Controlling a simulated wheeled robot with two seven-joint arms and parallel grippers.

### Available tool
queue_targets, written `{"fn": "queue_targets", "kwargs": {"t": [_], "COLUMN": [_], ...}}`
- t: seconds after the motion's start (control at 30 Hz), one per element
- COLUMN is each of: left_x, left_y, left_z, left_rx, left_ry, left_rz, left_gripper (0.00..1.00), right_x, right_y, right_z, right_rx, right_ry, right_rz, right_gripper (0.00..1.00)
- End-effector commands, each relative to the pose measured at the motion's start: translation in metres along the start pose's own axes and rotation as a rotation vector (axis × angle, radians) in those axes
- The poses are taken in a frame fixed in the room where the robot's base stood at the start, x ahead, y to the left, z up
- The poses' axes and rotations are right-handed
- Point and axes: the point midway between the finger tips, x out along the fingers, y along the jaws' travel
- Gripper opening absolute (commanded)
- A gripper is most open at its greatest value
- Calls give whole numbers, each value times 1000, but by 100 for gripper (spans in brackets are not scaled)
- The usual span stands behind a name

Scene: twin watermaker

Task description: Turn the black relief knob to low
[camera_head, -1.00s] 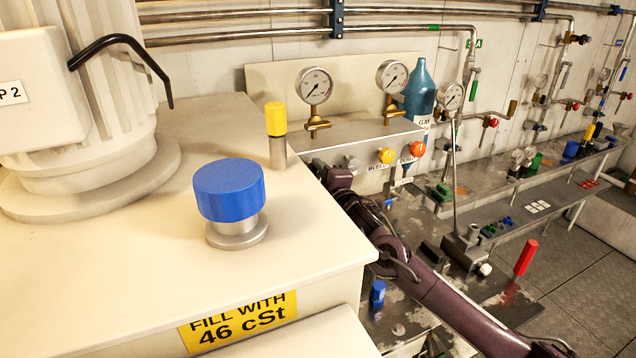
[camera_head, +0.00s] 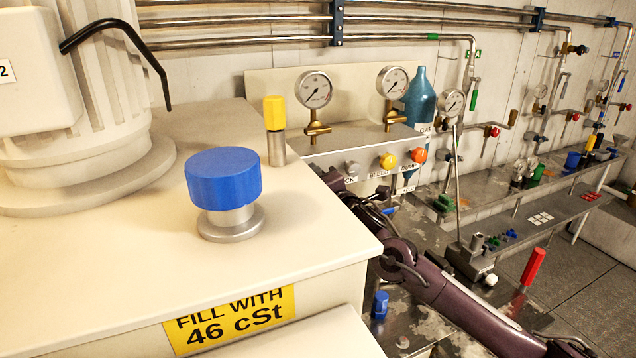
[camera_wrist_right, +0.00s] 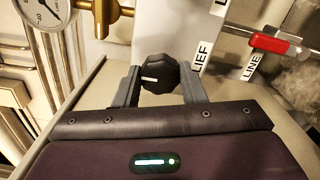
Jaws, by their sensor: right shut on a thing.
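The black relief knob (camera_wrist_right: 158,76) shows in the right wrist view, with a white pointer line on its face. It sits between the two fingers of my right gripper (camera_wrist_right: 160,88), which is shut on it. A white label ending in "LIEF" (camera_wrist_right: 200,58) is beside it. In the head view my right arm (camera_head: 430,280) reaches from the lower right to behind the cream tank, and the tank hides the gripper and the black knob. My left gripper is not in view.
The cream tank top (camera_head: 100,270) with a blue cap (camera_head: 223,178) and a yellow-capped post (camera_head: 274,115) fills the left. Gauges (camera_head: 314,89), a yellow knob (camera_head: 387,161) and an orange knob (camera_head: 419,155) are on the panel behind. A red lever (camera_wrist_right: 275,45) is near the right gripper.

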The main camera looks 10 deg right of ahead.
Motion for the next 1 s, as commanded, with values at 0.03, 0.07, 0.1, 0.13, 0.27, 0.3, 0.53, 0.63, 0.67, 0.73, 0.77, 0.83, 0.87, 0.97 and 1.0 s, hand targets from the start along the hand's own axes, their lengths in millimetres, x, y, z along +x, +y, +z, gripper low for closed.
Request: {"fn": "queue_targets", "kwargs": {"t": [0.03, 0.07, 0.1, 0.13, 0.27, 0.3, 0.53, 0.63, 0.67, 0.73, 0.77, 0.83, 0.87, 0.97, 1.0], "left_x": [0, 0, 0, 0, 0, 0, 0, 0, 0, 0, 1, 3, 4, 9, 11], "left_y": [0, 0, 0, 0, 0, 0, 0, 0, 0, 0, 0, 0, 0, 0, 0], "left_z": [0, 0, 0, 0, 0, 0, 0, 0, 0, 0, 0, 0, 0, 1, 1], "left_rx": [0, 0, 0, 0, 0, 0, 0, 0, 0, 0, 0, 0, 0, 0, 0], "left_ry": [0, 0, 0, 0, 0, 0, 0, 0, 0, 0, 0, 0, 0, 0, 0], "left_rz": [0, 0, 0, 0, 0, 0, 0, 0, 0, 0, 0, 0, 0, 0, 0], "left_gripper": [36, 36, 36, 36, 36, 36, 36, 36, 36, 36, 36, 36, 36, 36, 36], "right_x": [0, 0, 0, 0, 0, 0, 0, 0, 0, -1, -2, -6, -10, -24, -31], "right_y": [-2, -2, -2, -2, -3, -3, -2, -1, -1, -1, -2, -3, -3, -4, -4], "right_z": [-2, -2, -2, -2, -2, -2, -1, -1, -1, 0, 0, 0, 0, 0, -1], "right_rx": [-6, -6, -6, -6, -6, -6, -3, -2, -2, -2, -2, -2, -2, -3, -4], "right_ry": [4, 4, 4, 4, 4, 4, 2, 2, 2, 1, 1, 1, 2, 1, 3], "right_rz": [-5, -5, -5, -5, -5, -5, -3, -2, -2, -2, -2, -2, -2, -2, -2], "right_gripper": [14, 14, 14, 14, 14, 39, 59, 59, 59, 59, 59, 59, 59, 59, 59]}}
